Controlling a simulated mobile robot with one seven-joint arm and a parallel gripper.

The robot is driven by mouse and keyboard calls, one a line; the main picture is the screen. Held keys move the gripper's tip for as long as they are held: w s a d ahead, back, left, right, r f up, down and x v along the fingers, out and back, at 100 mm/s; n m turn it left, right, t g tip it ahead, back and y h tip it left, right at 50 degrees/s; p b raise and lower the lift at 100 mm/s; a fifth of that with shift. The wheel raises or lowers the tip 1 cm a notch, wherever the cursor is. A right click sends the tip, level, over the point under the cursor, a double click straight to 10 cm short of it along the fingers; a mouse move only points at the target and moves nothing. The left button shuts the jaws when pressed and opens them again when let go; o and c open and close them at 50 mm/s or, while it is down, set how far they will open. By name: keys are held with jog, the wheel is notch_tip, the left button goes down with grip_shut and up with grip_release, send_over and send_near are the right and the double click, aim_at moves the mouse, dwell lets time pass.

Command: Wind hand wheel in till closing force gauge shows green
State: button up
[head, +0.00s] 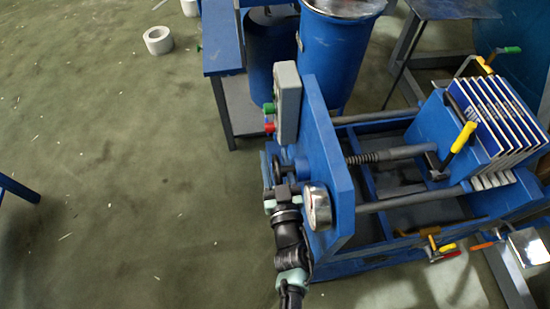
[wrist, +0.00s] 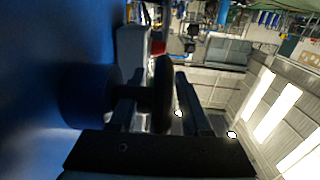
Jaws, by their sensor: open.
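The dark hand wheel (head: 277,171) is on the near left face of the press's blue end plate (head: 332,165). In the wrist view its rim (wrist: 163,90) appears edge-on, with its shaft running left to a dark hub at the blue plate. My gripper (head: 279,192) is at the wheel, and in the wrist view (wrist: 160,108) its two fingers stand on either side of the rim. The fingers are open, with a visible gap on the right side. The round silver-rimmed gauge (head: 318,207) is beside my gripper; its reading is too small to tell.
A grey control box (head: 287,100) with green and red buttons is above the wheel. The threaded spindle (head: 375,156) runs right to the blue block with the white-and-blue plates (head: 495,110). A blue drum (head: 338,50) stands behind. The floor at left is mostly clear.

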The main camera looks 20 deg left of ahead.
grip_shut()
jog(key=shift+f, duration=0.1)
jog(key=shift+f+t+y+b, duration=0.1)
jog(key=shift+t+y+b, duration=0.2)
jog(key=shift+b, duration=0.95)
jog(key=shift+r+t+b, duration=0.3)
jog(key=shift+r+b, duration=0.1)
jog(key=shift+b, duration=0.35)
grip_release()
